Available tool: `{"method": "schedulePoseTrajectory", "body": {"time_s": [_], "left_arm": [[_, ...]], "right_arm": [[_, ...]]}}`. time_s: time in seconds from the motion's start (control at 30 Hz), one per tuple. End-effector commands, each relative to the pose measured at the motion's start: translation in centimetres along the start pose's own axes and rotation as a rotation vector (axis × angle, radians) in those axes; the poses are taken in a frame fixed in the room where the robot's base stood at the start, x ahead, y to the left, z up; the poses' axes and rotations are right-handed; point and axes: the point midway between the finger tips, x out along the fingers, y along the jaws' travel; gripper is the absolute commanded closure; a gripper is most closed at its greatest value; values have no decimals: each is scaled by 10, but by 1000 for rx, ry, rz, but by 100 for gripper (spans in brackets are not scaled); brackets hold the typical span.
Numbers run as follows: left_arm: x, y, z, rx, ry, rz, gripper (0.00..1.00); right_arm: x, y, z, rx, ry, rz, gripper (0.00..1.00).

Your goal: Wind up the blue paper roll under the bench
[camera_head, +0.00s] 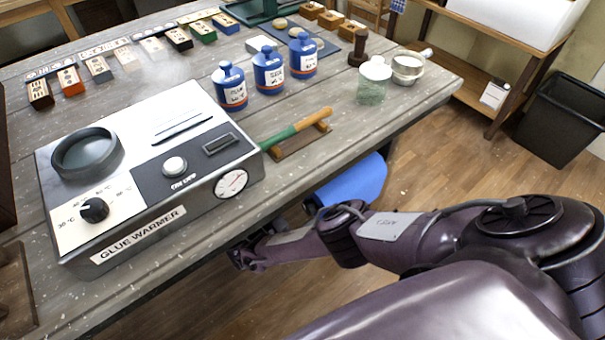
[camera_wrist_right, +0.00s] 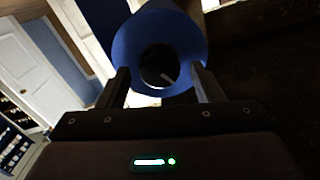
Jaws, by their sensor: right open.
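The blue paper roll (camera_head: 352,182) hangs below the front edge of the bench (camera_head: 330,155) in the head view; part of it is hidden behind my right arm. In the right wrist view the roll (camera_wrist_right: 188,45) shows end-on, with a dark round hollow at its middle. My right gripper (camera_head: 243,258) is low under the bench edge. Its two open fingers (camera_wrist_right: 160,82) point at the roll's end and lie at either side of the lower rim. Whether they touch the paper I cannot tell. My left gripper is not in view.
A glue warmer (camera_head: 130,235) stands at the bench's near left. A black bin (camera_head: 560,122) is on the floor at right. Open floor lies beside the bench.

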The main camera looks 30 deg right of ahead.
Motion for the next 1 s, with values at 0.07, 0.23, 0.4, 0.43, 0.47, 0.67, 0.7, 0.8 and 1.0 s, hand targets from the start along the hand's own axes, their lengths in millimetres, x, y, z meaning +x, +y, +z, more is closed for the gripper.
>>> {"method": "schedulePoseTrajectory", "body": {"time_s": [0.07, 0.23, 0.4, 0.43, 0.47, 0.67, 0.7, 0.8, 1.0], "left_arm": [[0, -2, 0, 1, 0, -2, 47], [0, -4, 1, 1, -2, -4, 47], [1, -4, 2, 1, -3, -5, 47], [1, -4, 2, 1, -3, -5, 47], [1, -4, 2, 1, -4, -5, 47], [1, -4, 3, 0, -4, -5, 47], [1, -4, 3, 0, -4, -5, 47], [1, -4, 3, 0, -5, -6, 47], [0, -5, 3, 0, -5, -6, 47]], "right_arm": [[5, 0, 0, 0, -1, 0, 40], [7, 0, 0, 0, -2, 0, 40], [7, 0, 0, 0, -2, 0, 45], [7, 0, 0, 0, -2, 0, 49], [7, 0, 0, 0, -2, 0, 53], [7, 0, 0, 0, -2, 0, 79], [7, 0, 0, 0, -2, 0, 84], [7, 0, 0, -1, -2, 0, 84], [7, 0, 0, -35, -2, 0, 84]]}}
